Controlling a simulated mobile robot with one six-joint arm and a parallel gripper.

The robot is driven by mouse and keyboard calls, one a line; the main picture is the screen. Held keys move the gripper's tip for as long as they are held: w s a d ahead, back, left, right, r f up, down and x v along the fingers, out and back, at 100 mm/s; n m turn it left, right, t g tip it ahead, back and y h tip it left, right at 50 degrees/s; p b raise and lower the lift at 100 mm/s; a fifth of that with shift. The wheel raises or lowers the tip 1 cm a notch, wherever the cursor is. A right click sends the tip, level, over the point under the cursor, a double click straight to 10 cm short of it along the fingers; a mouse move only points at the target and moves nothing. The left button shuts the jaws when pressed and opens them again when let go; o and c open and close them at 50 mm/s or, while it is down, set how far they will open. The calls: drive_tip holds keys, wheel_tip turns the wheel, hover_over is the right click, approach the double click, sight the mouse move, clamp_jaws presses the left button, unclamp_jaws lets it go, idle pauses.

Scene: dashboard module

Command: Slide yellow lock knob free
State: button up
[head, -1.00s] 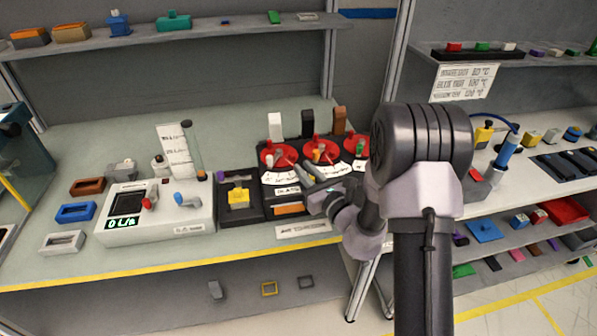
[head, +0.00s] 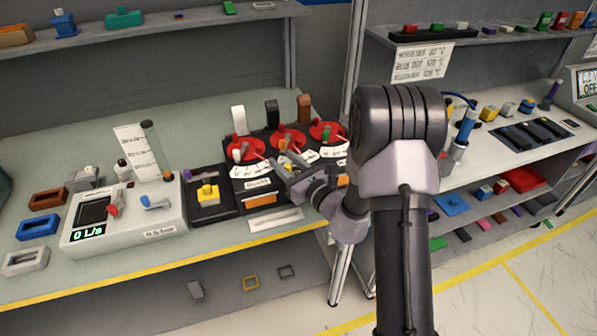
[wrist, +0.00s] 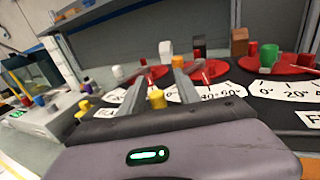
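A small yellow knob (wrist: 156,98) shows between my gripper's fingers in the wrist view, below the fingertips. It stands at the black dial panel (head: 259,183), which has three red dials with white scales. A small yellow spot (head: 283,161) by the middle dial in the head view may be the same knob. My gripper (wrist: 159,70) is open, its two grey fingers apart. In the head view my gripper (head: 280,163) is over the panel near the left and middle dials. I cannot tell whether a finger touches the knob. A yellow block (head: 208,194) sits on the black plate to the left.
A white meter box (head: 125,216) reading 0 L/s stands left of the panel. White, black and brown blocks (head: 272,112) stand behind the dials. A yellow edge strip (head: 160,266) runs along the table front. The right bench (head: 490,120) carries several small parts.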

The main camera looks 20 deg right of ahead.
drive_tip(key=v, duration=1.6)
drive_tip(key=shift+s+p, duration=0.3)
drive_tip(key=shift+p, duration=0.1)
drive_tip(key=shift+r, duration=0.1)
